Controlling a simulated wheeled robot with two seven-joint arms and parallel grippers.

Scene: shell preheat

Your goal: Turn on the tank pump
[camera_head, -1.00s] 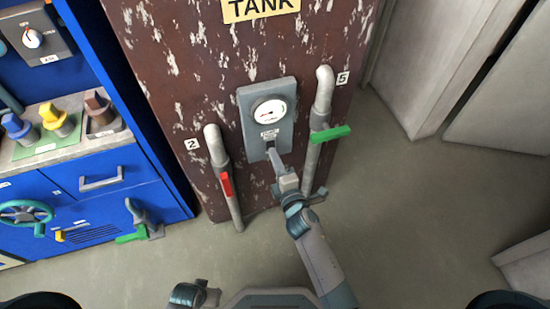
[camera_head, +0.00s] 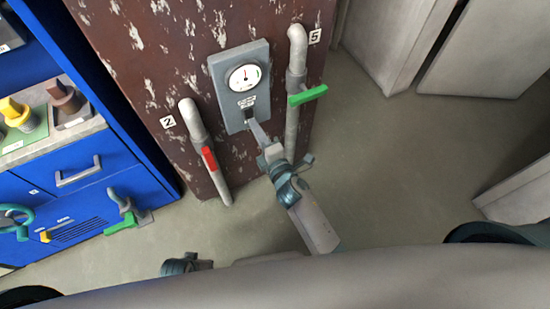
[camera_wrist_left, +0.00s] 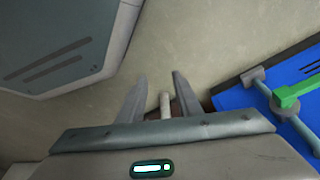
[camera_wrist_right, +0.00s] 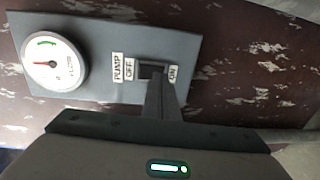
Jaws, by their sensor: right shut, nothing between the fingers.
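The tank pump panel (camera_head: 222,72) is a grey plate on the rusty brown tank, with a round flow gauge (camera_head: 245,77) above the pump switch. In the right wrist view, the switch (camera_wrist_right: 152,70) sits between the OFF and ON labels. My right gripper (camera_head: 250,124) is shut and empty, with its fingertips at the switch. The fingers partly hide the switch, so its position is not clear. The gauge needle points up, short of the green band at the right. My left gripper (camera_wrist_left: 159,74) is open and empty, away from the panel.
Pipe 2 with a red handle (camera_head: 209,158) stands left of the panel. Pipe 5 with a green handle (camera_head: 307,95) stands right of it. A blue cabinet (camera_head: 110,195) with knobs and valves is at the left.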

